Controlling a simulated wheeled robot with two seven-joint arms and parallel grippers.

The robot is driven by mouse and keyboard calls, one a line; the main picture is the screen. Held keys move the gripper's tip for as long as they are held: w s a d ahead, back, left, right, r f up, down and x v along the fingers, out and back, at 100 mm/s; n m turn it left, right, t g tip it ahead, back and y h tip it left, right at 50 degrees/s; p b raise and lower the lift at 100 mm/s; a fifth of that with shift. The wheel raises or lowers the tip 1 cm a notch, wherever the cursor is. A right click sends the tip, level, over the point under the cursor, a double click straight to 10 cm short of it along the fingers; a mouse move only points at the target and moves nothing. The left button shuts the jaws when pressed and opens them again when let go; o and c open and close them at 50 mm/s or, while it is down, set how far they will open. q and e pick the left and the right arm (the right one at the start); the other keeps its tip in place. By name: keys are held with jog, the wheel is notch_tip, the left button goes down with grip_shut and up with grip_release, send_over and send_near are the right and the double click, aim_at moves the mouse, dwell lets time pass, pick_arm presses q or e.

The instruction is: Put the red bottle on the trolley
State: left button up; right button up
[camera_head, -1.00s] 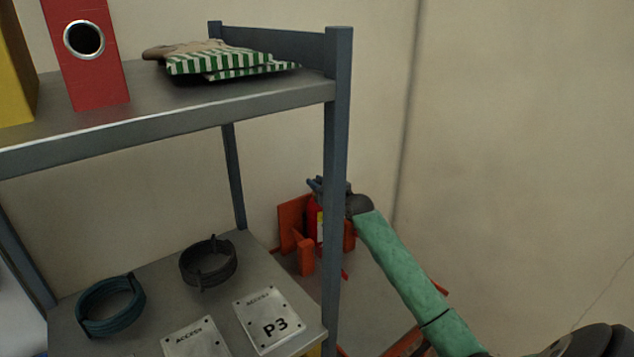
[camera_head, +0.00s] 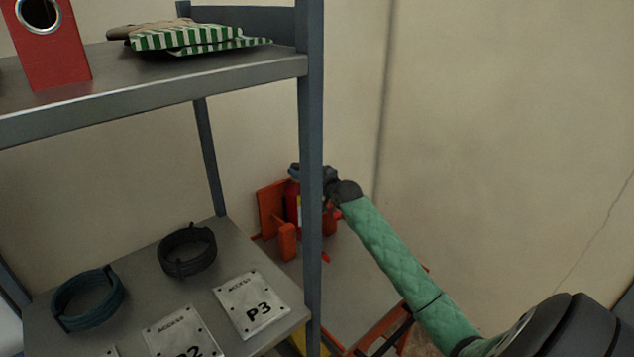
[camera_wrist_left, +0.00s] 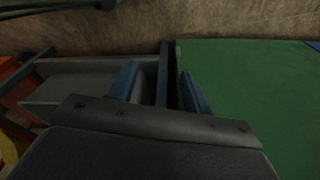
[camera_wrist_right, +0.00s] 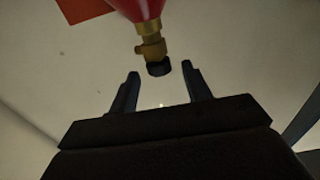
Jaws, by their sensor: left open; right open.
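The red bottle (camera_head: 293,207) stands upright between orange brackets on the grey-decked, orange-edged trolley (camera_head: 350,275) in the head view. The shelf post hides part of it. My right gripper (camera_head: 294,171) is at the bottle's top, partly behind that post. In the right wrist view, the bottle (camera_wrist_right: 140,8) shows its red shoulder, brass valve and black knob just beyond the right gripper (camera_wrist_right: 160,82). Its fingers are open, with nothing between them. My left gripper (camera_wrist_left: 160,82) is open and empty in its wrist view, and out of the head view.
A grey shelf unit (camera_head: 160,100) stands left, its post (camera_head: 311,150) in front of the trolley. It bears a red binder (camera_head: 50,55), striped packets (camera_head: 185,38), hose coils (camera_head: 187,250) and plates (camera_head: 250,303). A green surface (camera_wrist_left: 255,90) lies beside my left gripper.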

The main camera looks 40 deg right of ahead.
pick_arm(q)
notch_tip(320, 180, up, 7)
jog(key=d+b, duration=0.1)
jog(key=b, duration=0.1)
jog(key=shift+w+d+g, duration=0.3)
jog(key=shift+w+d, duration=0.05)
jog(key=shift+w, duration=0.1)
pick_arm(e)
jog(key=s, duration=0.8)
jog(key=shift+s+d, duration=0.3)
jog(key=shift+d, duration=0.05)
pick_arm(q)
jog(key=shift+f, duration=0.2)
pick_arm(e)
jog(key=shift+r, duration=0.15)
